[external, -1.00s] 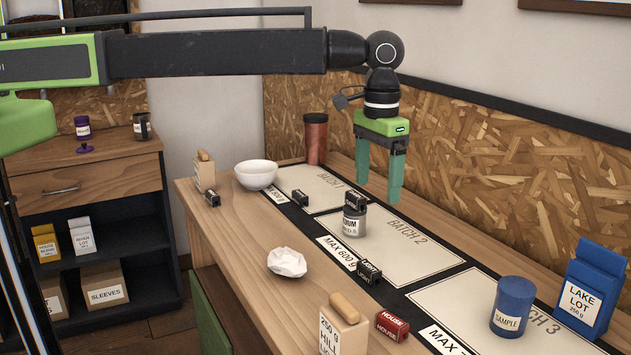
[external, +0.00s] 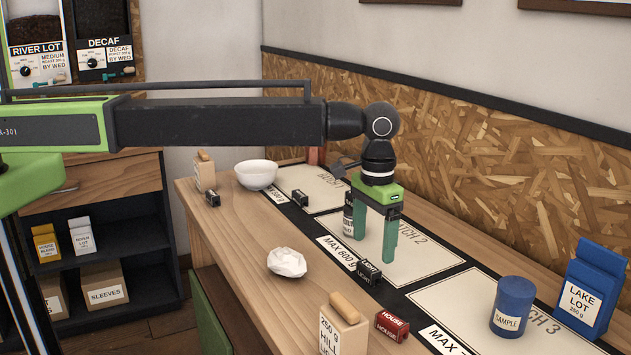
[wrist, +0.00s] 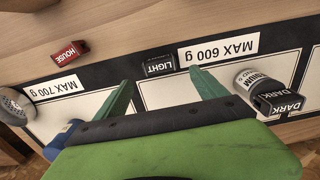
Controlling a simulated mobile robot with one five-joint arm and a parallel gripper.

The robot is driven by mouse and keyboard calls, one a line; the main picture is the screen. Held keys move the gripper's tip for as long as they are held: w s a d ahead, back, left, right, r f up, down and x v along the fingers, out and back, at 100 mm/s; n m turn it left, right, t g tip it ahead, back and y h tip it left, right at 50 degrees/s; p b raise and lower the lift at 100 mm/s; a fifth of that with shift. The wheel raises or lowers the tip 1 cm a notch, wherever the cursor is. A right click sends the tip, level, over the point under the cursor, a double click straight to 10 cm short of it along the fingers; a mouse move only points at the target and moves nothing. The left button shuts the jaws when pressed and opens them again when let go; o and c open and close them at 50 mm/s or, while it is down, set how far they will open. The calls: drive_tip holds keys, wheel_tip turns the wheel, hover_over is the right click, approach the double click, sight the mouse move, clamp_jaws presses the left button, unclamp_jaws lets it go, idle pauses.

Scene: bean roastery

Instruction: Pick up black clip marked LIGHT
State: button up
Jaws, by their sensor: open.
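The black clip marked LIGHT (external: 369,272) sits on the dark strip at the front edge of the mat, beside the MAX 600 g label. It also shows in the wrist view (wrist: 158,66), just beyond and between my fingertips. My gripper (external: 374,257) points down over the BATCH 2 panel, with its green fingers apart and nothing between them. In the wrist view my gripper (wrist: 160,78) spans wider than the clip and does not touch it.
A grey tin with a black DARK clip (wrist: 280,102) stands close to one finger. A red HOUSE clip (external: 392,326), a HILL bag (external: 342,330), crumpled paper (external: 287,262) and a blue SAMPLE canister (external: 512,306) stand around. Bare wood lies in front of the mat.

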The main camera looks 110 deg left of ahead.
sight(369, 266)
drive_tip(key=f+b, duration=0.5)
drive_tip(key=shift+s+d+f, duration=0.2)
drive_tip(key=shift+s, duration=0.05)
drive_tip(key=shift+r, duration=0.2)
drive_tip(key=c, duration=1.4)
drive_tip(key=shift+r, duration=0.1)
wheel_tip(369, 266, up, 5)
drive_tip(key=p, duration=0.5)
drive_tip(key=shift+r, duration=0.1)
drive_tip(key=s+d+r+p, duration=0.3)
drive_tip(key=d+r+p, duration=0.2)
drive_tip(key=d, duration=0.6)
drive_tip(key=shift+s+r+p, duration=0.15)
drive_tip(key=shift+r+p, duration=0.15)
drive_tip(key=shift+p, duration=0.25)
